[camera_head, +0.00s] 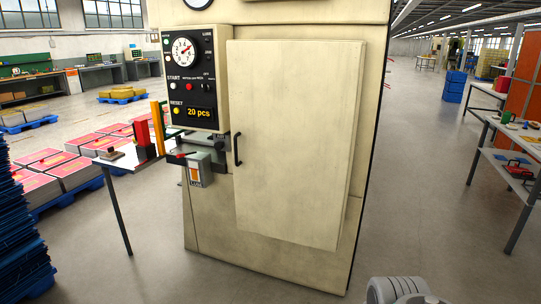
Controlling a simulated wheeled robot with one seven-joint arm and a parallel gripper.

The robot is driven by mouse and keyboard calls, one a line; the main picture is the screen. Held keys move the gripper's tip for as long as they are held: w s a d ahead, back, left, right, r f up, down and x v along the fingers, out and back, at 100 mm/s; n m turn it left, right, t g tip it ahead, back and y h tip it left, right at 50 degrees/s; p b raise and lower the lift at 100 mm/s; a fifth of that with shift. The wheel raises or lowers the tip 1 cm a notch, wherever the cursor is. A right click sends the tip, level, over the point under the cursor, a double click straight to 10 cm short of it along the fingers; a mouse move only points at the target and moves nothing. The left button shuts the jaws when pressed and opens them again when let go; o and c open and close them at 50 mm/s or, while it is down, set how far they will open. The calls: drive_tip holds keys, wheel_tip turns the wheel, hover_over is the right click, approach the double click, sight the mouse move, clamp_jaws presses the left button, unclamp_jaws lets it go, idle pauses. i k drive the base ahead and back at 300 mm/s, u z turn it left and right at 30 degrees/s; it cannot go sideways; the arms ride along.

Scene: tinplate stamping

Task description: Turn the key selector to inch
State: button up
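The black control panel (190,62) is on the upper left front of the cream machine. A small dark selector (206,86) sits on its right side, under a label that seems to read OFF. I cannot make out a key in it or which way it points; the smaller labels are too small to read. A round white dial (183,52) with a red pointer is above it. A grey rounded part of my arm shows at the bottom right, far from the panel. My gripper's fingers are not in view.
The panel carries a red button (188,96), a yellow button (177,110) and a "20 pcs" display (199,112). A closed cabinet door (290,140) with a black handle (237,149) is right of it. A small table (120,163) stands left.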

sight(205, 87)
drive_tip(key=u, duration=0.25)
drive_tip(key=i, duration=0.15)
drive_tip(key=u, duration=3.05)
drive_tip(key=i, duration=0.9)
drive_tip(key=z, duration=2.85)
drive_tip(key=i, duration=1.55)
drive_tip(key=u, duration=1.1)
drive_tip(key=i, duration=0.8)
drive_tip(key=u, duration=0.6)
